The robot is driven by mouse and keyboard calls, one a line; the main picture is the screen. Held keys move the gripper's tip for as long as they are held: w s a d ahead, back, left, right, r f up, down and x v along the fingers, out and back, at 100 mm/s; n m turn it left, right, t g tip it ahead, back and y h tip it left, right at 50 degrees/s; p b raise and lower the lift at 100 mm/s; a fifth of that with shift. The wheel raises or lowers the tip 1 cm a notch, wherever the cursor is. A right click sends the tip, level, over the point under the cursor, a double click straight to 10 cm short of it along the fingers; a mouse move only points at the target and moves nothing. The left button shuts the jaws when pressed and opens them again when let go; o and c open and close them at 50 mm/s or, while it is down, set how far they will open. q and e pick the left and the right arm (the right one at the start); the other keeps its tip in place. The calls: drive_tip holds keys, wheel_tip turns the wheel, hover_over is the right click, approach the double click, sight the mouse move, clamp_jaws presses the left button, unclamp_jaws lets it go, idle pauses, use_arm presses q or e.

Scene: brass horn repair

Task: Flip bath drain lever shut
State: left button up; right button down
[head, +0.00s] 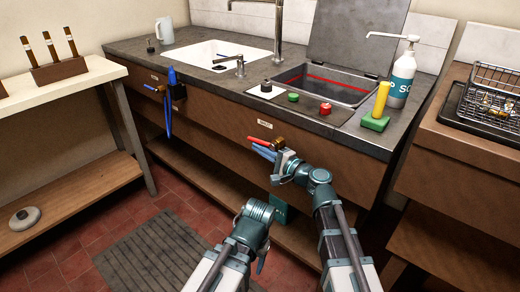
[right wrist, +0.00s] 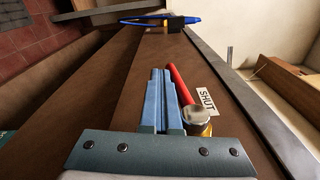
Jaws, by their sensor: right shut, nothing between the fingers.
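The drain lever has a red handle (head: 261,142) on a brass valve (head: 279,144) at the cabinet front, below the tank. The handle points left, roughly along the front. In the right wrist view the red handle (right wrist: 180,84) lies beside the fingers, and a white label reading SHUT (right wrist: 206,101) is close to the valve. My right gripper (head: 262,152) has its blue fingers together and empty, just below the handle. In the right wrist view these fingers (right wrist: 160,95) run nearly parallel to it. I cannot tell whether they touch it.
Above is the bath tank (head: 335,88) with its lid raised. Green (head: 293,97) and red (head: 326,108) knobs, a yellow-handled brush (head: 380,100) and a soap bottle (head: 402,75) stand nearby. The front between is clear.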

drive_tip(key=s+d+f+b, duration=0.6)
drive_tip(key=s+d, duration=0.1)
drive_tip(key=shift+d, duration=0.2)
idle(0.4)
drive_tip(key=shift+s+f, duration=0.1)
